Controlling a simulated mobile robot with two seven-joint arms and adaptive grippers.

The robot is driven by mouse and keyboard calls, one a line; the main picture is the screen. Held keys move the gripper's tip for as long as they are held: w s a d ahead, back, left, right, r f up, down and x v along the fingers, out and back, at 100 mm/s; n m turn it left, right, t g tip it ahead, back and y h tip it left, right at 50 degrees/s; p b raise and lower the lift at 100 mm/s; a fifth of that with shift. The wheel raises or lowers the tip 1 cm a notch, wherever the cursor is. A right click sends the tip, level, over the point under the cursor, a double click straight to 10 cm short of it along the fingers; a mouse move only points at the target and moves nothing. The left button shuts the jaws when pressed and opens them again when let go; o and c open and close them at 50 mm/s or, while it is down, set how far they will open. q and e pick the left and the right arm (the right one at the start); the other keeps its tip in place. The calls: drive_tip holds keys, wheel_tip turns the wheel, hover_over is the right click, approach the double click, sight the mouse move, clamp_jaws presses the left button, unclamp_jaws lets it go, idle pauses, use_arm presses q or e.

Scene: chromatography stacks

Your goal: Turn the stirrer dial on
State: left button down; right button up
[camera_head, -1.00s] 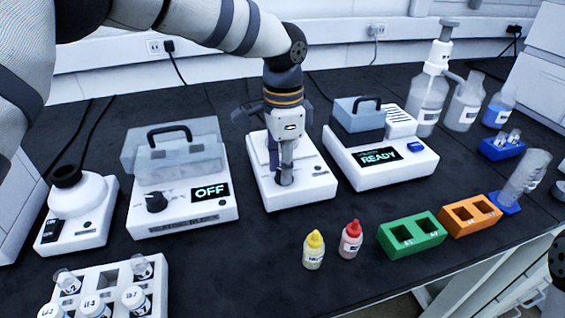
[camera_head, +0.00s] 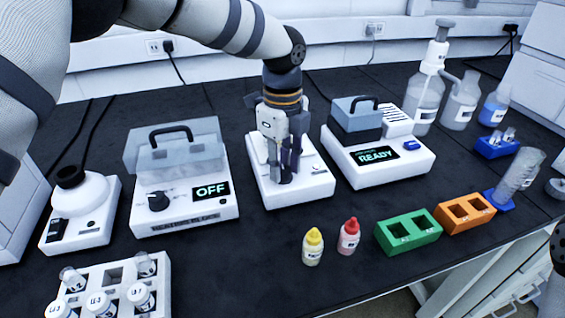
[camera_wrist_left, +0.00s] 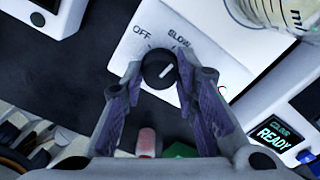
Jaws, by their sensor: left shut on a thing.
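The stirrer (camera_head: 310,185) is a white box at the middle of the bench. Its black dial (camera_wrist_left: 158,69) shows in the left wrist view, with OFF and SLOW printed beyond it. The dial's white mark slants to the upper right, on the SLOW side. My left gripper (camera_head: 285,178) points down over the front of the stirrer and hides the dial in the head view. In the left wrist view its two fingers (camera_wrist_left: 158,80) are shut on the dial, one on each side. My right gripper is not in view.
Left of the stirrer is a heating block (camera_head: 205,212) reading OFF. Right of it is a device (camera_head: 385,170) reading READY. Yellow-capped (camera_head: 313,247) and red-capped (camera_head: 348,237) bottles, a green rack (camera_head: 408,232) and an orange rack (camera_head: 465,213) stand in front.

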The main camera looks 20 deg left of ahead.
use_arm(q)
drive_tip(key=m, duration=0.5)
drive_tip(key=shift+f+m, duration=0.1)
drive_tip(key=shift+m, duration=0.2)
drive_tip(key=m, duration=0.4)
drive_tip(key=shift+d+m, duration=0.1)
drive_tip(key=shift+m, duration=0.5)
drive_tip(key=c, duration=1.2)
unclamp_jaws()
drive_tip(key=shift+c, duration=0.2)
